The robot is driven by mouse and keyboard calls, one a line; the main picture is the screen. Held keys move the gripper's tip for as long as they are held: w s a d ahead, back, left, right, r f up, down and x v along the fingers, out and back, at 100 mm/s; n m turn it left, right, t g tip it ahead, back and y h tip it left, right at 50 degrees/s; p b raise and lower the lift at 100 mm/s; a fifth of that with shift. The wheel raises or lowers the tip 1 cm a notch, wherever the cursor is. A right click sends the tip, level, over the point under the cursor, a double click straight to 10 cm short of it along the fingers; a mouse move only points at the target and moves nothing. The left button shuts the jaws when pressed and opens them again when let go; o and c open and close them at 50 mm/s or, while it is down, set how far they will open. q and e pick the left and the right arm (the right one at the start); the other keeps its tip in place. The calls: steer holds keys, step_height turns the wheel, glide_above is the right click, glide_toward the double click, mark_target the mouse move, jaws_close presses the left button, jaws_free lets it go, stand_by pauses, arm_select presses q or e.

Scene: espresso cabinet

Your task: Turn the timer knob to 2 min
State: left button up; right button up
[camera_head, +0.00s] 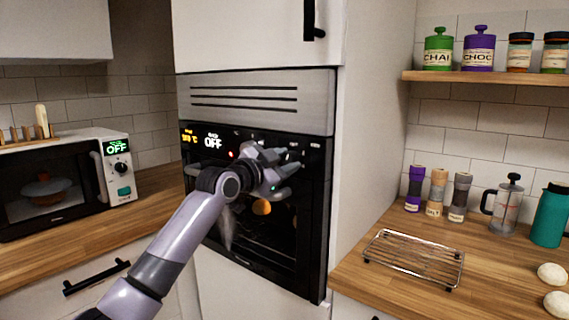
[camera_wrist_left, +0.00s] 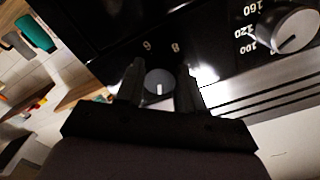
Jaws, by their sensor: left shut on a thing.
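My left gripper (camera_head: 270,168) is at the control panel of the black built-in oven (camera_head: 318,215) and covers part of that panel in the head view. In the left wrist view, its two dark fingers (camera_wrist_left: 160,76) are shut on a small grey knob (camera_wrist_left: 159,84), one on each side. The knob has a white pointer mark, and the numbers 6 and 8 show on the panel beyond it; its other numbers are hidden. I take it to be the timer knob. My right gripper is not in view.
A larger temperature knob (camera_wrist_left: 290,30) with 100, 120 and 160 around it sits beside the held knob. A microwave (camera_head: 60,185) with its own OFF display stands left. A wire rack (camera_head: 415,258) and a French press (camera_head: 508,205) are on the right counter.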

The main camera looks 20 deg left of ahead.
arm_select(q)
steer(key=m+p, duration=0.1)
steer(key=m, duration=0.2)
steer(key=shift+r+m, duration=0.15)
steer(key=shift+m, duration=0.15)
steer(key=shift+m+p, duration=1.2)
steer(key=shift+m, duration=0.3)
steer(key=o, duration=1)
steer(key=shift+o, duration=0.2)
steer(key=b+v, duration=0.1)
steer(key=v, duration=0.6)
steer(key=shift+b, duration=0.3)
steer(key=shift+s, duration=0.1)
